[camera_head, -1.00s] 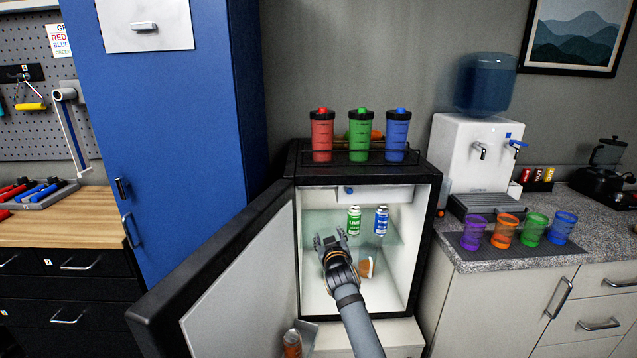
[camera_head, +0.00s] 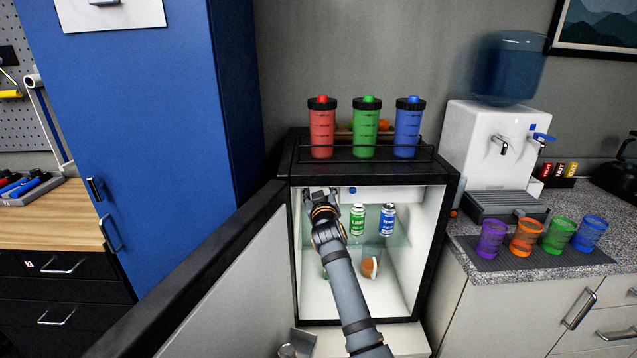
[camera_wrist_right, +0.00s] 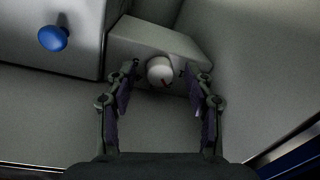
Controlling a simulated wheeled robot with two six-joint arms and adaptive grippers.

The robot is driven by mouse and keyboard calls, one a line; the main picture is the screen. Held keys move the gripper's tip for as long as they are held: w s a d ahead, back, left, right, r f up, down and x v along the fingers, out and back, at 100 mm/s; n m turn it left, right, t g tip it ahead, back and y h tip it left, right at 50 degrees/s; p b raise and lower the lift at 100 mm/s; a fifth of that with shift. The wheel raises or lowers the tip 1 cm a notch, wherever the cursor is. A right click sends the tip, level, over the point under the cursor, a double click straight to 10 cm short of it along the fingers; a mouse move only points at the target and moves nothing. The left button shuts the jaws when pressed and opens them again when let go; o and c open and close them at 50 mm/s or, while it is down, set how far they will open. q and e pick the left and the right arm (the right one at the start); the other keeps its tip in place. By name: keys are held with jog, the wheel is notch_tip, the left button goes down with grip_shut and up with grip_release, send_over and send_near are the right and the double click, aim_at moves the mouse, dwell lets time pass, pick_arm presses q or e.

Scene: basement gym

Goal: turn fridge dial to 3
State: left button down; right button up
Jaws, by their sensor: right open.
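The small fridge (camera_head: 441,235) stands with its door (camera_head: 225,295) swung open to the left. Its dial (camera_wrist_right: 160,71) shows in the right wrist view as a round white knob with a red mark at its lower right edge, on a pale housing (camera_wrist_right: 135,39). I cannot read any numbers around it. In the head view the dial is hidden behind my right gripper (camera_head: 320,200), which is in the upper left of the fridge interior. In the right wrist view my right gripper (camera_wrist_right: 163,92) is open, its fingers either side of the dial's line, not visibly touching it. My left gripper is not in view.
A blue knob (camera_wrist_right: 53,38) sits on the white inner compartment beside the dial. A green can (camera_head: 357,218) and a blue can (camera_head: 388,219) stand on the glass shelf. Red (camera_head: 321,130), green (camera_head: 365,130) and blue (camera_head: 407,130) shakers stand on the fridge top.

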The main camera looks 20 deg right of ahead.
jog(key=shift+w+d, duration=0.1)
jog(key=shift+w, duration=0.35)
jog(key=shift+s+a+r, duration=0.2)
jog(key=shift+s+r, duration=0.15)
jog(key=shift+s, duration=0.05)
jog(key=shift+c, duration=1.6)
jog(key=shift+f, duration=0.1)
jog(key=shift+c, duration=1.2)
jog(key=shift+w+d, duration=0.1)
grip_shut()
pick_arm(q)
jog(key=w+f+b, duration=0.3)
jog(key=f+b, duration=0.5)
jog(key=b, duration=0.1)
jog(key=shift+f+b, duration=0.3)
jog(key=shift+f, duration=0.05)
pick_arm(e)
jog(key=shift+f+m+t+h, duration=0.1)
jog(key=shift+m+t+h, duration=0.1)
jog(key=shift+m, duration=2.15)
jog(key=shift+f+m+t+h, duration=0.1)
jog(key=shift+m+h, duration=0.1)
jog(key=shift+m, duration=2.15)
